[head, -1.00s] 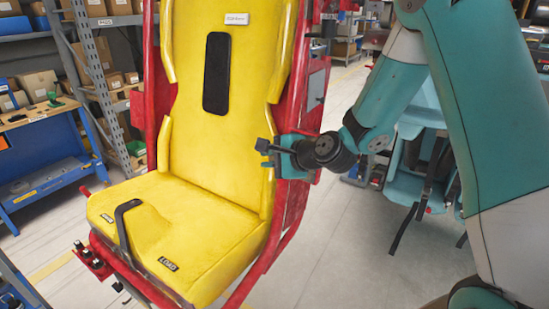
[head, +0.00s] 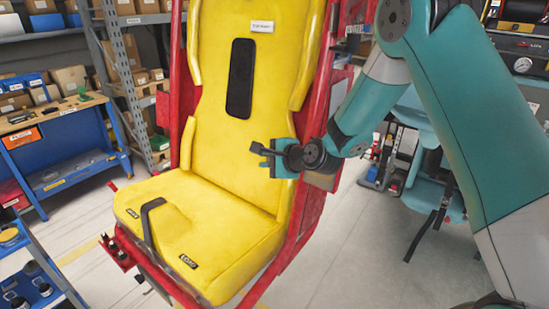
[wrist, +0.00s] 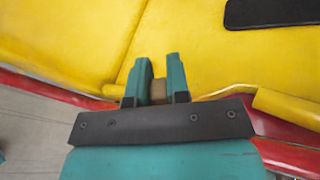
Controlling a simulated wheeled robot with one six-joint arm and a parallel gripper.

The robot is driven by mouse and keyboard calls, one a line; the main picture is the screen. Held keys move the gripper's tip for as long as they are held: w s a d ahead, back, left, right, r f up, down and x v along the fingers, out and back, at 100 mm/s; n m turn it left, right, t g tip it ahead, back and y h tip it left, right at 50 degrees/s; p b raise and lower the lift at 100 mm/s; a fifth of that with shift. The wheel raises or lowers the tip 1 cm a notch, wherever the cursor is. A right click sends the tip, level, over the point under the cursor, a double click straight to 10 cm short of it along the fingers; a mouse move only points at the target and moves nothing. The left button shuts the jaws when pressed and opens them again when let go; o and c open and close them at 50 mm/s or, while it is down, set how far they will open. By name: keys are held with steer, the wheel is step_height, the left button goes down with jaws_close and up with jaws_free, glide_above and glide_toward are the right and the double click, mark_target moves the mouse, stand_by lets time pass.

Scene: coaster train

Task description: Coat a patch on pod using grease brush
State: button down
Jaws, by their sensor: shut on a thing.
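The pod (head: 212,125) is a yellow padded seat in a red frame, with a black pad on its backrest; its yellow surface (wrist: 205,60) also fills much of the wrist view. My gripper (head: 262,157) is in front of the right side of the backrest, a little above the seat cushion. In the wrist view my gripper (wrist: 159,72) is shut on a small tan-brown block-like piece (wrist: 158,91), which looks like part of the grease brush. The rest of the brush is hidden between the fingers. I cannot tell whether it touches the pod.
A black strap (head: 148,215) lies over the front of the seat cushion. A blue workbench (head: 70,150) and loaded shelves stand at the left. A small cart (head: 20,265) is at the lower left. Open floor (head: 345,245) lies to the right of the pod.

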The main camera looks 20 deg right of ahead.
steer(key=shift+w+d+r+p, duration=0.1)
steer(key=shift+r+p, duration=0.2)
steer(key=shift+r, duration=0.15)
steer(key=shift+w+d+r+p, duration=0.1)
steer(key=shift+r+p, duration=0.2)
steer(key=shift+r, duration=0.1)
steer(key=shift+s+d+f+b, duration=0.2)
steer(key=shift+s+d+b, duration=0.35)
steer(key=shift+s, duration=0.15)
steer(key=s+d+b, duration=0.3)
steer(key=s, duration=0.2)
steer(key=shift+s+d+r, duration=0.15)
steer(key=shift+s+d, duration=0.05)
steer(key=shift+d, duration=0.15)
steer(key=s+a+r+p, duration=0.1)
steer(key=s+a+p, duration=0.1)
steer(key=s+a, duration=0.1)
steer(key=shift+s+a+r, duration=0.15)
steer(key=shift+s+a, duration=0.1)
steer(key=shift+a, duration=0.65)
